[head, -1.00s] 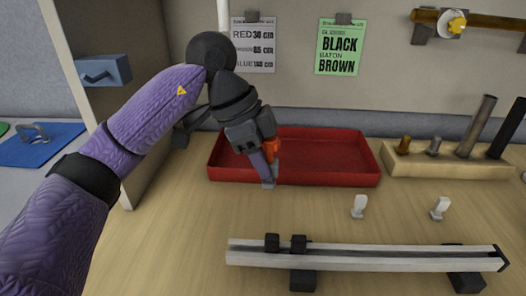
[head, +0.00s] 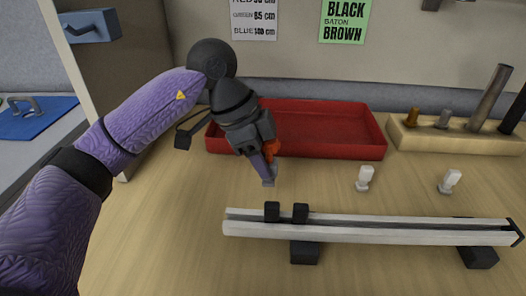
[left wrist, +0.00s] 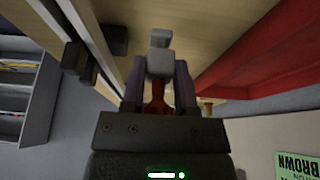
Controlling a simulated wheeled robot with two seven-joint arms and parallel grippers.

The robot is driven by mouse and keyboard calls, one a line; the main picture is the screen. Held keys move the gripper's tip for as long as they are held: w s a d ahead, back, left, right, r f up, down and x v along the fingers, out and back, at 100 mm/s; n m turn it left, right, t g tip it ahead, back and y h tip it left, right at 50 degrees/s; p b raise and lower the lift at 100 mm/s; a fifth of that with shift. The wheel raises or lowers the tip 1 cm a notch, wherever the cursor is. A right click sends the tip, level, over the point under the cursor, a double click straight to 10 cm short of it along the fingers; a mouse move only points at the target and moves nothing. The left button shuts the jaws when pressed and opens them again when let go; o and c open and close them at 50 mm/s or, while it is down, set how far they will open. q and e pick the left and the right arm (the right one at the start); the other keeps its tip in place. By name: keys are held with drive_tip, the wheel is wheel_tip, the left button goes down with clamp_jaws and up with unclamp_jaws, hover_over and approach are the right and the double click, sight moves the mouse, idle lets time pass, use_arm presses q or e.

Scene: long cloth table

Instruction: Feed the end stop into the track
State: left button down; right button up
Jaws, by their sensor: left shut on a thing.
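My left gripper (head: 268,172) is shut on a small grey piece (left wrist: 160,58), which I take to be the end stop. The piece sticks out past the fingertips, with an orange-red part between the fingers. In the head view it hangs tilted downward, apart from the track, behind the track's left part. The track (head: 400,233) is a pale grooved rail on black feet, running left to right. My right gripper is not in view.
A red tray (head: 345,154) lies behind my left gripper. Two small white-topped pieces (head: 365,178) (head: 449,181) stand between tray and track. A wooden block (head: 480,143) with upright pegs is at the right. The table is clear left of the track.

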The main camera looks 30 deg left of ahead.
sight(270, 182)
use_arm(q)
wheel_tip(270, 182, down, 2)
drive_tip(key=shift+f+b, duration=0.1)
drive_tip(key=shift+b, duration=0.35)
drive_tip(key=shift+f+b, duration=0.3)
drive_tip(key=shift+f, duration=0.65)
drive_tip(key=shift+c, duration=2)
unclamp_jaws()
drive_tip(key=shift+o, duration=0.5)
